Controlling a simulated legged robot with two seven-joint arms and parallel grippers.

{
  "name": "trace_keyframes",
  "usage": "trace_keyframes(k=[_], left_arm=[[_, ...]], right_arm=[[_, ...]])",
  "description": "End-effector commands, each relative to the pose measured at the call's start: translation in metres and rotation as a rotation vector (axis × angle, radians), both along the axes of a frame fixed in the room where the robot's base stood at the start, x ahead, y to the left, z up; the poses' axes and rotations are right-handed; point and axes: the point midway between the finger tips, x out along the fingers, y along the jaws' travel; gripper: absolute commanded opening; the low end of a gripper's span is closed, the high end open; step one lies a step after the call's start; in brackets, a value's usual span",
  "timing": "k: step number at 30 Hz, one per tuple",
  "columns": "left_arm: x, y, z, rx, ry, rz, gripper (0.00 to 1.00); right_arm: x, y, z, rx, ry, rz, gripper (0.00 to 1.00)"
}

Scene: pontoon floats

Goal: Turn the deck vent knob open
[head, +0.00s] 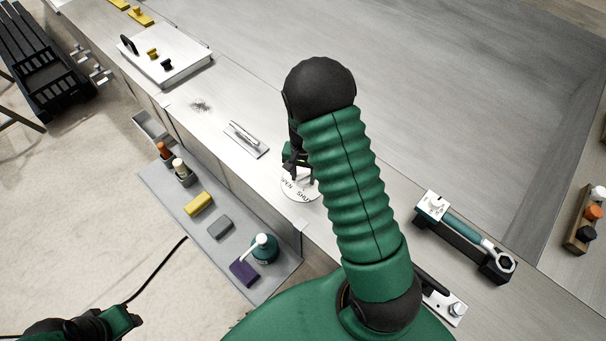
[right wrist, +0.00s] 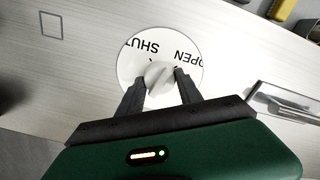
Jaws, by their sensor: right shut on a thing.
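The deck vent's round white plate (head: 297,196) lies on the pale deck, marked OPEN and SHUT; in the right wrist view the plate (right wrist: 135,66) shows both words along its far edge. A pale grey knob (right wrist: 160,78) stands at the plate's middle. My right gripper (head: 301,177) reaches down over the plate, and in the right wrist view its two dark fingers (right wrist: 161,85) are shut on the knob, one on each side. In the head view my green arm and the gripper hide the knob. My left gripper (head: 125,318) is at the lower left, away from the vent; its fingers are not clear.
A flat metal latch plate (head: 246,139) lies beside the vent. A grey shelf (head: 270,283) below the deck edge holds a yellow block (head: 199,204), a grey block (head: 220,227) and a teal bottle (head: 264,249).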

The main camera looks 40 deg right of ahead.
Motion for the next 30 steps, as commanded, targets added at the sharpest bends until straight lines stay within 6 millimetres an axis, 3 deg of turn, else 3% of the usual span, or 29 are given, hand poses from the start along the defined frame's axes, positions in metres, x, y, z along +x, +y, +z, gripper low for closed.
trace_keyframes(k=[15,30], left_arm=[[0.0000,0.0000,0.0061,0.000,0.000,0.000,0.36],[0.0000,0.0000,0.0078,0.000,0.000,0.000,0.36]], right_arm=[[0.0007,0.0007,0.0005,0.000,0.001,-0.405,0.02],[0.0011,0.0010,-0.0002,0.001,0.000,-0.525,0.02]])
